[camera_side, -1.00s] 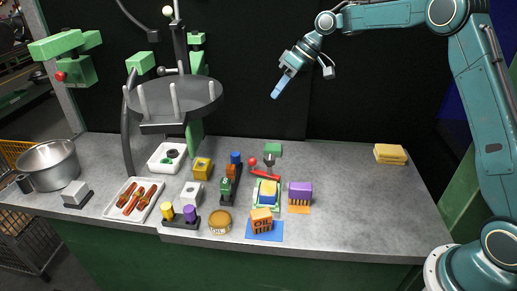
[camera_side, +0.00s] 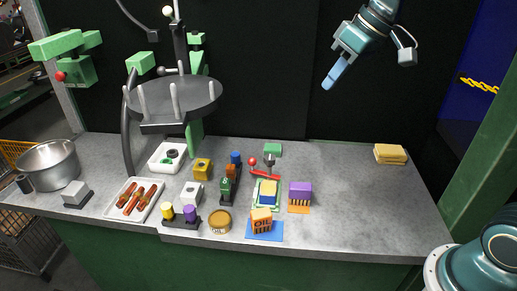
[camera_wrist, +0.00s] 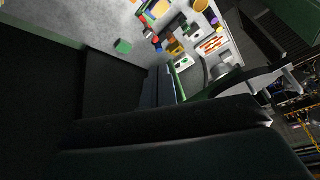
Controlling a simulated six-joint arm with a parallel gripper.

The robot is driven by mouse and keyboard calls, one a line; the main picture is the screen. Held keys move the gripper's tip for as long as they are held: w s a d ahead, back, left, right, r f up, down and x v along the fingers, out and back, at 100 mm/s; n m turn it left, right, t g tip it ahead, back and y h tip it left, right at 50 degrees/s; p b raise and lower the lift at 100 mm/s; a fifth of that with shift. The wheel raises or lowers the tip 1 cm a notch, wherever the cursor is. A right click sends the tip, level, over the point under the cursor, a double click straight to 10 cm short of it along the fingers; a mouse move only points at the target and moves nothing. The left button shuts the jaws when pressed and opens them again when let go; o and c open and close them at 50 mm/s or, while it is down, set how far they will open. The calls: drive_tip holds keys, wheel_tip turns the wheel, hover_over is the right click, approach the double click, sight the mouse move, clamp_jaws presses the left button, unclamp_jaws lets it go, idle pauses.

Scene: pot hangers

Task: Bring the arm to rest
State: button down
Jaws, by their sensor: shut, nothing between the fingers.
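My gripper (camera_side: 335,73) hangs in the air at the upper right of the side view, well above the table and in front of the black back panel. Its light blue fingers are together, point down and to the left, and hold nothing. It touches nothing. Most of my arm above the wrist is out of the picture; part of its base shows at the lower right. In the wrist view a dark shape fills the lower part, and the fingers cannot be made out clearly.
The grey table (camera_side: 350,200) holds several small items, among them a tray of sausages (camera_side: 134,199), a purple-topped block (camera_side: 300,190) and a yellow sponge-like block (camera_side: 390,153). A metal pot (camera_side: 50,163) stands at left. A round pegged rack (camera_side: 172,98) rises behind. The table's right part is mostly clear.

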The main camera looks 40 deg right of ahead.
drive_tip(key=s+d+f+m+h, duration=0.1)
drive_tip(key=s+f, duration=0.1)
drive_tip(key=s, duration=0.8)
drive_tip(key=s+d+f+m+h, duration=0.1)
drive_tip(key=s+f, duration=0.2)
drive_tip(key=s, duration=0.7)
drive_tip(key=shift+s+d+t, duration=0.15)
drive_tip(key=shift+d+t, duration=0.15)
drive_tip(key=shift+t, duration=0.1)
drive_tip(key=shift+f, duration=0.1)
